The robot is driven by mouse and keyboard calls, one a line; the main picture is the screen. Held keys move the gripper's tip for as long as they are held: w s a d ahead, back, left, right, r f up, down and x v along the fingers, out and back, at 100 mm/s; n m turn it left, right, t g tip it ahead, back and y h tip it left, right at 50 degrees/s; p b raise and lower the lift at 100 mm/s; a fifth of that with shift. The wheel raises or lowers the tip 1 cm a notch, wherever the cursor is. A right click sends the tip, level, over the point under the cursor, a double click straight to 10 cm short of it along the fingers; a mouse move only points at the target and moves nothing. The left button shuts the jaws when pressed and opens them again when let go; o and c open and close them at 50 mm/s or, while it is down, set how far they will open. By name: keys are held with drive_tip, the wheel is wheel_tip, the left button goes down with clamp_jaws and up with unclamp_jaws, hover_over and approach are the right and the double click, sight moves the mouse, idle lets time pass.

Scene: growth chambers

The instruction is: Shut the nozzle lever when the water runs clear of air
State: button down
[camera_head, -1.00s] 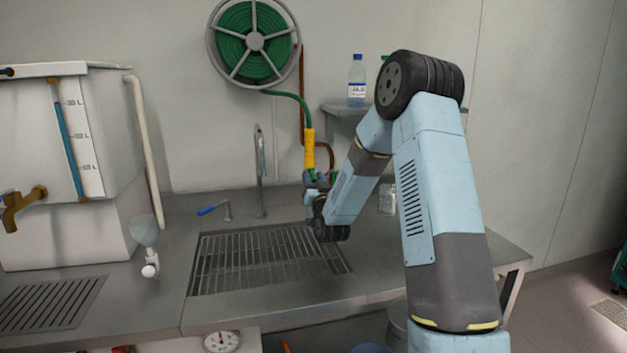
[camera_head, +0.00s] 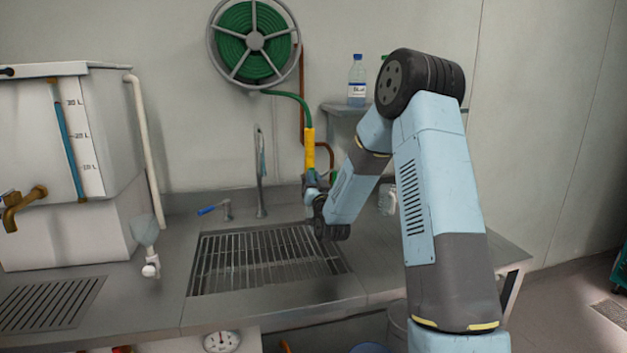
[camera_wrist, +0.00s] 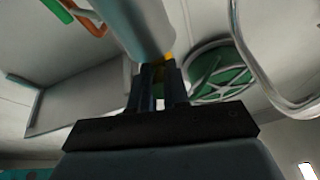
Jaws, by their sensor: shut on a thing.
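A yellow nozzle grip (camera_head: 309,150) hangs upright at the end of the green hose (camera_head: 296,97), above the back right of the sink grate. My gripper (camera_head: 314,188) is at the lower end of this nozzle and closed on it. In the wrist view, my gripper's two dark fingers (camera_wrist: 158,88) are close together under a pale grey cylinder (camera_wrist: 140,25), with a bit of yellow showing just past their tips. The nozzle lever cannot be made out; the fingers and wrist cover that part. I see no water stream or bubbles.
The hose reel (camera_head: 254,43) hangs on the wall above the sink grate (camera_head: 265,262). A tall tap (camera_head: 261,180) and a blue-handled valve (camera_head: 213,210) stand behind the grate. A gauged white tank (camera_head: 110,130) is at left. A bottle (camera_head: 357,80) stands on the wall shelf.

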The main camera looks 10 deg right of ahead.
sight(312, 170)
drive_tip(key=shift+r+g, duration=0.15)
drive_tip(key=shift+g, duration=0.15)
drive_tip(key=shift+s+r+g, duration=0.2)
drive_tip(key=shift+r+g, duration=0.15)
drive_tip(key=shift+g, duration=0.55)
drive_tip(key=r+g, duration=0.1)
drive_tip(key=g, duration=0.1)
drive_tip(key=shift+g, duration=0.4)
drive_tip(key=shift+r+g, duration=0.25)
drive_tip(key=shift+g, duration=0.65)
drive_tip(key=shift+r+g, duration=0.2)
drive_tip(key=shift+g, duration=0.7)
drive_tip(key=c, duration=1.1)
unclamp_jaws()
drive_tip(key=shift+w, duration=0.1)
drive_tip(key=shift+r, duration=0.1)
drive_tip(key=v, duration=1.3)
drive_tip(key=shift+s+r, duration=0.2)
drive_tip(key=shift+s, duration=0.05)
